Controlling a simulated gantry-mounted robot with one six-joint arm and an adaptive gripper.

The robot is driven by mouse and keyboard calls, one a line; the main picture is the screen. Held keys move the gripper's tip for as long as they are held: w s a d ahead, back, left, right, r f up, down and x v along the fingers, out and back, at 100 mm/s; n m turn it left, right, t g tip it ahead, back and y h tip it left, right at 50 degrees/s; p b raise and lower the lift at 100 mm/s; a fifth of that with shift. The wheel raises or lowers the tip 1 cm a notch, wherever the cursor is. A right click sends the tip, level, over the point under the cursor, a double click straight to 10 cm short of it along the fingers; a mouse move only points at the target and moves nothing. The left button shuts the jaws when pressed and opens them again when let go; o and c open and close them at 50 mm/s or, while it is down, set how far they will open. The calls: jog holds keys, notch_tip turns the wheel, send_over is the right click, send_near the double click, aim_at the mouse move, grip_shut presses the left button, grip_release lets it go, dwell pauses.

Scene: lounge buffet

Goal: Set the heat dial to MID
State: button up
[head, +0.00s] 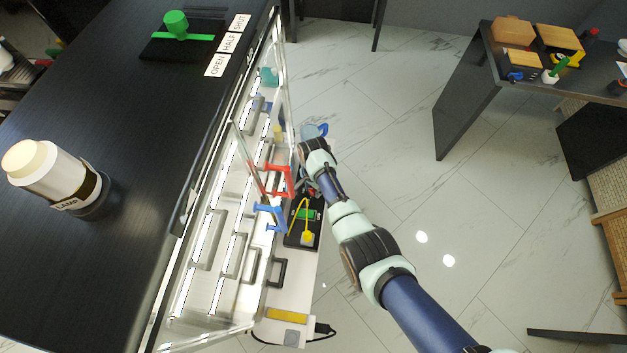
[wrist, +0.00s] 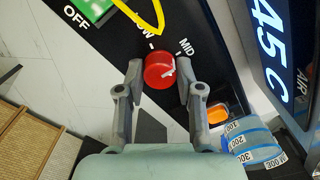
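The red heat dial (wrist: 158,72) sits on a black panel (wrist: 215,62) in the wrist view. Its white pointer mark lies on its right side, roughly toward the MID label (wrist: 187,47). The LOW label is partly hidden by a yellow loop (wrist: 152,18), and OFF (wrist: 76,17) is at upper left. My gripper (wrist: 160,67) has one finger on each side of the dial, with thin gaps seeming to show; firm contact cannot be told.
A green switch (wrist: 92,6) and an orange button (wrist: 217,113) are on the panel. A blue-banded cup (wrist: 257,148) and a display (wrist: 275,35) stand to the right. In the head view, clear guards (head: 262,178) with red and blue handles stand close left of my arm.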

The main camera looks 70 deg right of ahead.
aim_at(313, 189)
jog(key=o, duration=0.4)
jog(key=shift+c, duration=0.2)
notch_tip(313, 189, up, 12)
dwell(0.7)
